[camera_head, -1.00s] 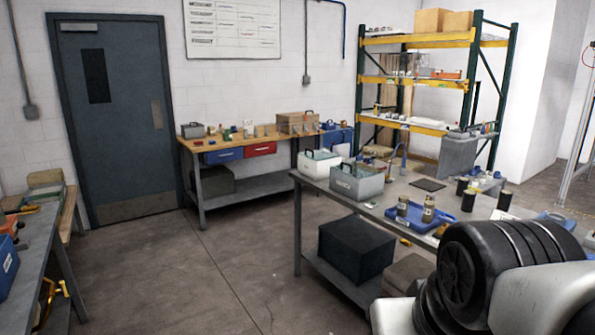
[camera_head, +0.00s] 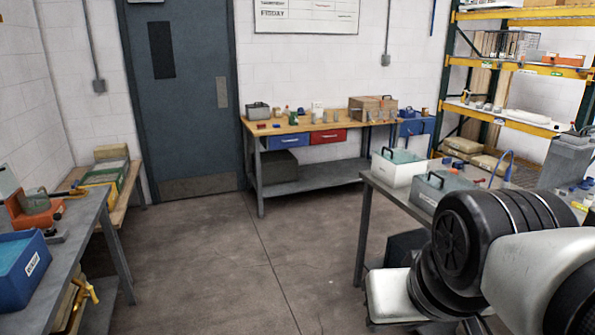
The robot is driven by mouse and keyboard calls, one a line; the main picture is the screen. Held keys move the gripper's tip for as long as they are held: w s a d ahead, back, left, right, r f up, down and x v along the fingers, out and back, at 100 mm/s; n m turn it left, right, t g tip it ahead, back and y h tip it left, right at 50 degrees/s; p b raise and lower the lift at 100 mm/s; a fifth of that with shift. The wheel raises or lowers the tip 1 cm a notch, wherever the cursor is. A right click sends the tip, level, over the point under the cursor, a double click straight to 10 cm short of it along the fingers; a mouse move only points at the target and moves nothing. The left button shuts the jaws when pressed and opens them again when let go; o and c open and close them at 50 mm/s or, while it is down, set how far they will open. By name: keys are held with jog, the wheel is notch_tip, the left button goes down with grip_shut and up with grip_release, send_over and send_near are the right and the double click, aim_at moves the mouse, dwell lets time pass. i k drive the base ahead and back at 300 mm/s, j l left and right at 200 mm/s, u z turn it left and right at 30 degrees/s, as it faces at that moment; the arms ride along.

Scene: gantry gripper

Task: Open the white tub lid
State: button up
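The white tub (camera_head: 395,174) stands at the far left end of the grey table on the right. Its top is teal with a dark handle above it; I cannot tell whether the teal part is a lid or the inside. A grey tub (camera_head: 428,199) with a similar teal top and dark handle stands beside it, nearer to me and to the right. My arm's links fill the lower right and cover much of that table. My gripper is not in view.
A wooden-topped bench (camera_head: 292,128) with small items stands along the back wall by a grey-blue door (camera_head: 190,120). A grey bench (camera_head: 75,225) with a blue bin (camera_head: 22,268) is at left. Yellow-beamed shelving (camera_head: 515,70) is at back right. The floor between is clear.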

aim_at(384, 148)
jog(key=i+j+z, duration=0.15)
jog(key=i, duration=1.4)
jog(key=i+z, duration=0.15)
jog(key=i, duration=0.55)
jog(key=i+j+z, duration=0.15)
jog(key=i, duration=0.55)
jog(key=i+j+z, duration=0.15)
jog(key=i+j, duration=0.05)
jog(key=j, duration=0.05)
